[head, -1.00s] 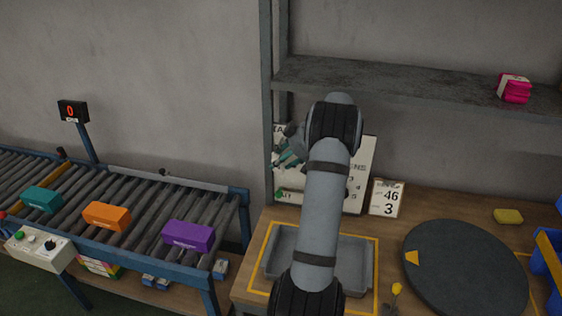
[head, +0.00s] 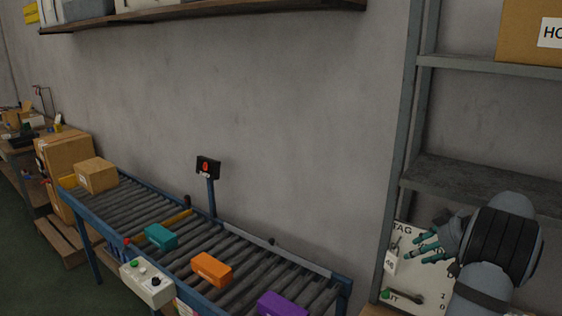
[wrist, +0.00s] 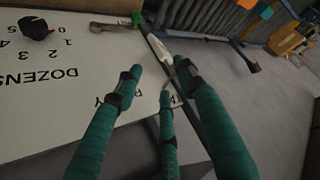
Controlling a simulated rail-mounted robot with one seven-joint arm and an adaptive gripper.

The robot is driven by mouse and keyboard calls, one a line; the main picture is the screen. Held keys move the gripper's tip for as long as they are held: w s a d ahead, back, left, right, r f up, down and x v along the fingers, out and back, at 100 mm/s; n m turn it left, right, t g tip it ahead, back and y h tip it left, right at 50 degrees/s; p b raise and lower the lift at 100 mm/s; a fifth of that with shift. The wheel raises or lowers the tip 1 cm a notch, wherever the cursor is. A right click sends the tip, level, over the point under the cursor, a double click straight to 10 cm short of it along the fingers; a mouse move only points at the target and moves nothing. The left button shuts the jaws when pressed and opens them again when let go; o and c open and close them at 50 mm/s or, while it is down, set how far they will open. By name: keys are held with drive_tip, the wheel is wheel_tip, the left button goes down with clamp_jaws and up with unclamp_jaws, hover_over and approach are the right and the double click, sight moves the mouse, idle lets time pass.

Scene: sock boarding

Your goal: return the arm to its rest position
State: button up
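My gripper (head: 428,248) has teal fingers and is raised in front of the white lettered board at the right of the head view. In the wrist view its fingers (wrist: 160,85) are spread apart with nothing held between them. The white board (head: 408,290) leans upright behind the gripper, partly hidden by my arm. It also fills the left of the wrist view (wrist: 50,90), with "DOZENS" and digits on it. A small tag marked 46 (head: 391,260) hangs at its left side.
A roller conveyor (head: 190,230) carries teal (head: 160,237), orange (head: 212,269) and purple (head: 283,305) boxes. A counter post (head: 209,180) stands behind it. A metal shelf rack (head: 410,120) rises at right. A cardboard box (head: 96,175) sits at the conveyor's far end.

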sight(399, 259)
drive_tip(key=x, duration=1.2)
drive_tip(key=shift+f, duration=0.1)
drive_tip(key=shift+r+p, duration=0.4)
drive_tip(key=shift+p, duration=0.25)
drive_tip(key=shift+s+a+r+p, duration=0.1)
drive_tip(key=shift+s+a+p, duration=0.1)
drive_tip(key=shift+s+p, duration=0.15)
